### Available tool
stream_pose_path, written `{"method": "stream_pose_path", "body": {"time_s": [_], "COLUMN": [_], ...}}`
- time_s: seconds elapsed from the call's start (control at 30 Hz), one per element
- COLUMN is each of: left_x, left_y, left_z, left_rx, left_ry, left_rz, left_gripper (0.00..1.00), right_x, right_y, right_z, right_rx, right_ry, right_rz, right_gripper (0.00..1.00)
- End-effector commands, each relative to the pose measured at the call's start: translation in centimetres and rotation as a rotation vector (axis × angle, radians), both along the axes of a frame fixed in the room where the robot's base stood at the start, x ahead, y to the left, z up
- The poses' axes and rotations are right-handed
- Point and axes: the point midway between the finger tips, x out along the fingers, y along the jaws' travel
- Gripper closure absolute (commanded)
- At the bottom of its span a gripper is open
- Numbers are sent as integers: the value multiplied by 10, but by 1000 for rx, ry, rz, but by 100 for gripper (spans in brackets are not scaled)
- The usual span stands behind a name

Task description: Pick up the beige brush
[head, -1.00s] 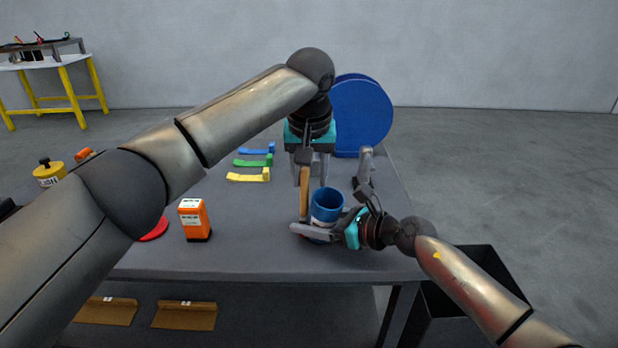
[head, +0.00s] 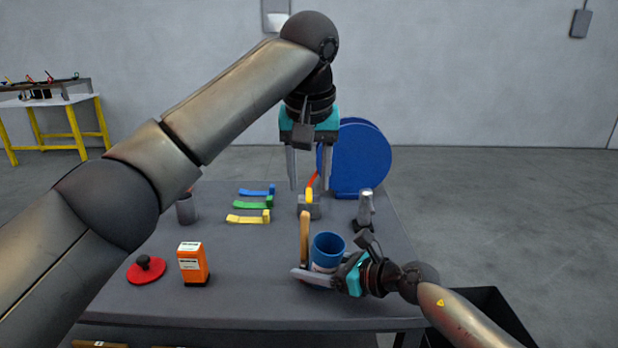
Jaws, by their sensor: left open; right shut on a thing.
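The blue cup (head: 328,250) stands near the table's front right, with a pale band low on its side. My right gripper (head: 322,268) is shut on the cup; one finger crosses in front of its base. A beige upright handle (head: 304,237), which looks like the beige brush, stands at the cup's left rim. My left gripper (head: 309,184) points down, open and empty, above and behind the handle.
Blue, green and yellow pieces (head: 250,217) lie at the table's middle. An orange box (head: 192,264) and a red disc with a black knob (head: 146,269) are at the left front. A large blue disc (head: 358,158) stands behind. A grey item (head: 365,208) is at right.

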Motion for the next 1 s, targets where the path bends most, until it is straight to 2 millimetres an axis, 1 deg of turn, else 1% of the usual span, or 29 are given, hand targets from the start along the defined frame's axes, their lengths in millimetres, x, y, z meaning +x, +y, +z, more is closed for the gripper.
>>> {"method": "stream_pose_path", "body": {"time_s": [0.4, 0.43, 0.5, 0.63, 0.77, 1.0], "left_x": [0, 0, 0, 0, 0, -1], "left_y": [0, 0, 0, 1, 1, 2], "left_z": [0, 0, -1, 0, 0, 2], "left_rx": [0, 0, 1, 16, 58, 173], "left_ry": [0, 0, 0, -2, -8, -24], "left_rz": [1, 1, -3, -56, -196, -579], "left_gripper": [51, 50, 43, 43, 43, 43], "right_x": [0, 0, 0, -1, -1, -1], "right_y": [-1, -1, -1, -1, -1, -1], "right_z": [-2, -2, -2, -3, -3, -3], "right_rx": [-3, -4, -4, -4, -4, -4], "right_ry": [3, 4, 4, 4, 4, 4], "right_rz": [0, 0, 0, 0, 0, 0], "right_gripper": [60, 60, 60, 60, 60, 60]}}
